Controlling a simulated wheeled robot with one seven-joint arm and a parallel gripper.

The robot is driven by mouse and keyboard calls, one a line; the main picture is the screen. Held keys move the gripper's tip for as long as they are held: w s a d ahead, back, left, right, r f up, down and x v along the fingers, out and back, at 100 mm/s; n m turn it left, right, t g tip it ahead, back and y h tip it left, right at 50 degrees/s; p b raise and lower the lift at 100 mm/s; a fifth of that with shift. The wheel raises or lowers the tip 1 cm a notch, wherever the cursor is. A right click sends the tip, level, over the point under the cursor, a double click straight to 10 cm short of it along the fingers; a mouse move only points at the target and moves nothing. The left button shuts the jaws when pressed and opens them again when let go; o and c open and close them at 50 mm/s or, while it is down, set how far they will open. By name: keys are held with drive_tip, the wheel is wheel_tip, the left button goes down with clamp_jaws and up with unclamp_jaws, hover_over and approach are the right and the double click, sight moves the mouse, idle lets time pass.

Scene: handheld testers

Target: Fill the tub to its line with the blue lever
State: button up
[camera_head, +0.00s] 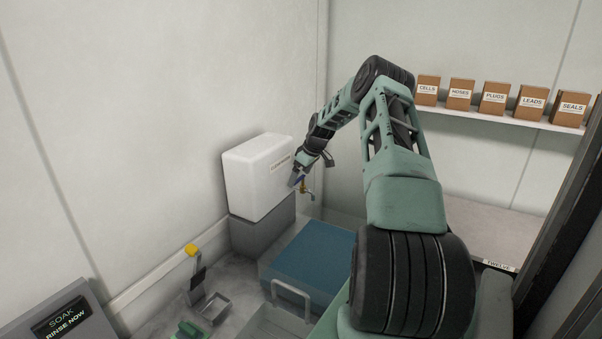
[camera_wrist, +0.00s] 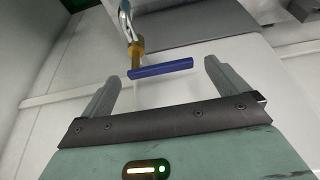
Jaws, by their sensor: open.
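A white tank (camera_head: 258,175) stands on a grey block, with a brass tap (camera_head: 309,191) at its right side. The blue lever (camera_head: 300,181) sits on top of the tap; in the wrist view the lever (camera_wrist: 160,69) lies crosswise on the brass tap body (camera_wrist: 137,57). My gripper (camera_head: 310,170) is at the tap. In the wrist view my gripper (camera_wrist: 161,77) is open, with the lever between the fingertips and no clear contact. A tub (camera_head: 315,250) with blue contents lies below and right of the tank; I cannot make out its line or any stream.
A wire-handled basket (camera_head: 285,318) is in front of the tub. A yellow-topped stand (camera_head: 196,275) is on the left. A display (camera_head: 62,318) reads "SOAK RINSE NOW". Labelled boxes (camera_head: 495,98) line a shelf (camera_head: 500,120) at right. Open air surrounds the tap's front.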

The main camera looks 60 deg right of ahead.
drive_tip(key=c, duration=1.4)
drive_tip(key=shift+f, duration=0.1)
drive_tip(key=shift+s+d+n+g+y+b, duration=0.3)
drive_tip(key=shift+n+y+b, duration=0.3)
drive_tip(key=shift+n, duration=0.85)
drive_tip(key=shift+s+d+n+g+y+b, duration=0.35)
drive_tip(key=shift+n+b, duration=0.4)
drive_tip(key=shift+n, duration=0.65)
drive_tip(key=shift+s+d+n+g+y+b, duration=0.2)
drive_tip(key=shift+n+y+b, duration=0.4)
drive_tip(key=shift+n, duration=0.85)
drive_tip(key=shift+d, duration=0.1)
drive_tip(key=o, duration=1.4)
